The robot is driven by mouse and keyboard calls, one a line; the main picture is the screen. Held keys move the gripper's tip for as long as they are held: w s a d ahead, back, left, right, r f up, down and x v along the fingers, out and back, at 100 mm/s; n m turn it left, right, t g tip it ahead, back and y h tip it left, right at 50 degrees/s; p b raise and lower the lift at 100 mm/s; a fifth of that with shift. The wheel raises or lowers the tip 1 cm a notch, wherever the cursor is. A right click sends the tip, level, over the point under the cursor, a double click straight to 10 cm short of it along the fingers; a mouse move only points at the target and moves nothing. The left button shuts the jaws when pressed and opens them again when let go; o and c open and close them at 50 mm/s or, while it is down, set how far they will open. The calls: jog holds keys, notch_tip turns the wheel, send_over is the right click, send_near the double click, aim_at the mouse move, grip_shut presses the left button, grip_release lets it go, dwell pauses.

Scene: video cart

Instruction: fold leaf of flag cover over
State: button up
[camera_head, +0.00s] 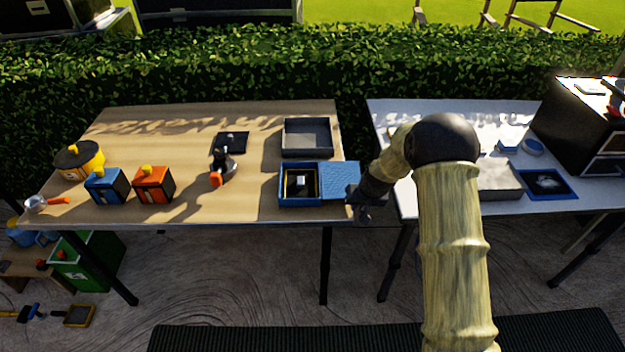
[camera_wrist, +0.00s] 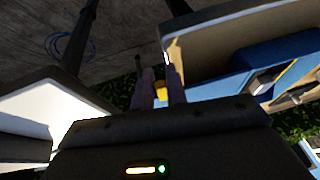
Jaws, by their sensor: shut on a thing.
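The flag cover is a blue box (camera_head: 299,201) with a yellow-lined dark inside and a pale object in it. It sits at the right front of the wooden table. Its blue leaf (camera_head: 339,178) lies opened out flat to the right, over the table's edge. My gripper (camera_head: 362,207) is at the leaf's outer right end. In the wrist view, my gripper (camera_wrist: 160,90) has a small yellow tab (camera_wrist: 161,91) between its fingers, beside the blue leaf (camera_wrist: 213,73). The exact contact is dark and partly hidden.
A grey open tray (camera_head: 308,151) stands behind the box. A dark pad (camera_head: 231,142) and an orange-ended tool (camera_head: 221,174) lie to its left. A white table (camera_head: 520,205) stands right, past a gap. A hedge (camera_head: 230,75) runs behind.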

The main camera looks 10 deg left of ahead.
jog(key=shift+r, duration=0.1)
jog(key=r+h+p, duration=0.1)
jog(key=p, duration=0.2)
jog(key=shift+r, duration=0.25)
jog(key=shift+r+h+p, duration=0.1)
jog(key=shift+h+p, duration=0.2)
jog(key=shift+p, duration=0.05)
jog(key=shift+a+r+n+t+h+p, duration=0.25)
jog(key=shift+r+h+p, duration=0.3)
jog(key=shift+p, duration=0.45)
jog(key=shift+r+h+p, duration=0.35)
jog(key=shift+p, duration=0.1)
